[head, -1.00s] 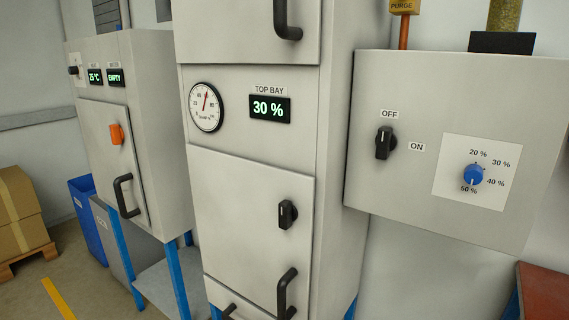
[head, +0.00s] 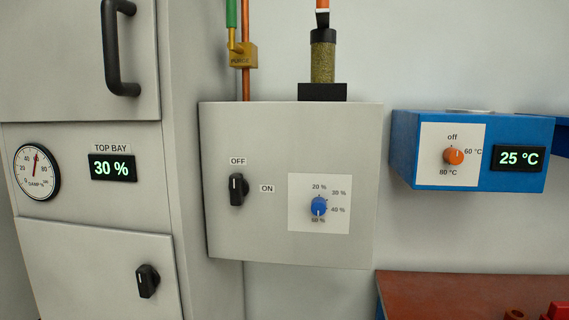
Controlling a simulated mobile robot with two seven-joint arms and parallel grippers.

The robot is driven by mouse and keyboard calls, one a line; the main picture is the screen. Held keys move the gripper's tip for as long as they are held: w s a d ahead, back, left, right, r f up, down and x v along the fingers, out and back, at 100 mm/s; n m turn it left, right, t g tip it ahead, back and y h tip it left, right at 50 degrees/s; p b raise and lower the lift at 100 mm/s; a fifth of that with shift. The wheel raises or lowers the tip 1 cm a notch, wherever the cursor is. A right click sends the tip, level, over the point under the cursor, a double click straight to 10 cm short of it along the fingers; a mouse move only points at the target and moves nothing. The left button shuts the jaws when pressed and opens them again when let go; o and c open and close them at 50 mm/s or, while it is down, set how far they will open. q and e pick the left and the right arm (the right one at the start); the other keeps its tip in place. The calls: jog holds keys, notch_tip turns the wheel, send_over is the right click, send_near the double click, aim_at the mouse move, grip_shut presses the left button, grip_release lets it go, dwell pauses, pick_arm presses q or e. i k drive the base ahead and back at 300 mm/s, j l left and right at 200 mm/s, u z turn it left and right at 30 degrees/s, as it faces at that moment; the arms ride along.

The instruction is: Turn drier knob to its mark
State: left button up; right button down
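The blue knob (head: 318,206) sits on a white dial plate (head: 338,222) on the front of a grey box (head: 280,245). The plate has marks for 20 %, 30 %, 40 % and 50 %. The knob's pale pointer line appears to point down, towards 50 %. On the same box, a black switch (head: 237,190) stands upright, pointing at OFF, with ON to its right. The display (head: 112,167) under TOP BAY on the grey cabinet at left reads 30 %. Neither of my grippers shows in the head view.
A blue unit (head: 470,181) with an orange knob (head: 454,156) and a 25 °C display (head: 519,158) is at right. Below it is a red-brown surface (head: 440,300) with red parts. A brass PURGE valve (head: 240,55) and a granule-filled column (head: 323,62) are above the grey box.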

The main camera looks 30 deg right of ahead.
aim_at(318, 207)
jog(key=j+z, duration=0.1)
jog(key=z, duration=0.25)
jog(key=k+j+z, duration=0.1)
jog(key=z, duration=0.3)
